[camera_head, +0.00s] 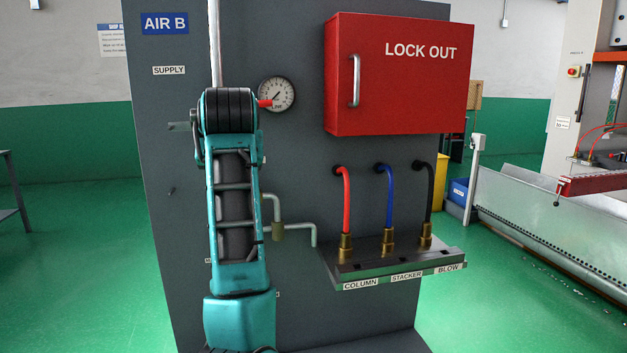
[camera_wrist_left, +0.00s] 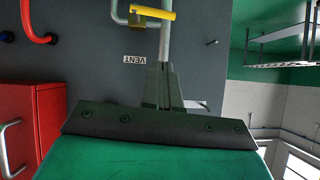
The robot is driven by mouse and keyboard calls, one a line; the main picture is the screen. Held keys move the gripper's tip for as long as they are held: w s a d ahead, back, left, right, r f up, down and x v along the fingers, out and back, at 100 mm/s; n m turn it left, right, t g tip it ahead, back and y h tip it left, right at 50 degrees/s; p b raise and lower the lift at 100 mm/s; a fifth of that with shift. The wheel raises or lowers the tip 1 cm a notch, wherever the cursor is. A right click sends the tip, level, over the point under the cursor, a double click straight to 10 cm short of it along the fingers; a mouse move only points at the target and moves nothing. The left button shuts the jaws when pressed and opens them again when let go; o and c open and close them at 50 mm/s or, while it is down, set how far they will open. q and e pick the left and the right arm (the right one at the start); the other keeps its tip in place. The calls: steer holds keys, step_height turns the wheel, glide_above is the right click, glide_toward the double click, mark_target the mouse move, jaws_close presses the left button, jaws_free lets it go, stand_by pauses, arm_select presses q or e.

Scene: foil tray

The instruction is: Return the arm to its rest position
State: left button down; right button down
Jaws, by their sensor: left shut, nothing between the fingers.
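My left arm (camera_head: 233,200) is teal with dark bands and stands upright in front of the grey AIR B panel (camera_head: 300,165). Its gripper is hidden behind the arm in the head view. In the left wrist view the left gripper (camera_wrist_left: 163,66) is shut and empty, its grey fingers close together in front of the panel. Beyond the fingertips are a pale pipe and a yellow valve handle (camera_wrist_left: 152,13); I cannot tell whether they touch. An upside-down VENT label (camera_wrist_left: 148,60) is beside the fingers. My right gripper is not in view.
A red LOCK OUT box (camera_head: 400,75) projects from the panel, right of the arm. Below it, red, blue and black hoses run to brass fittings on a labelled shelf (camera_head: 395,263). A gauge (camera_head: 277,94) is close to the arm. Open green floor (camera_head: 80,265) is to the left.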

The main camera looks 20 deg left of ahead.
arm_select(q)
steer(key=s+d+f+m+t+h, duration=0.1)
steer(key=d+f+m, duration=0.15)
steer(key=f, duration=1.25)
steer(key=s+d+f+m+t+h, duration=0.15)
steer(key=f+m, duration=0.25)
steer(key=f, duration=1)
steer(key=s+d+f+m+h, duration=0.1)
steer(key=s+d+f+h, duration=0.2)
steer(key=s+f, duration=0.6)
steer(key=s+d+f+m+h, duration=0.1)
steer(key=s+d+f+h, duration=0.2)
steer(key=s+d+f, duration=0.5)
steer(key=s+f+g, duration=0.1)
steer(key=s, duration=0.5)
steer(key=shift+s+f, duration=0.2)
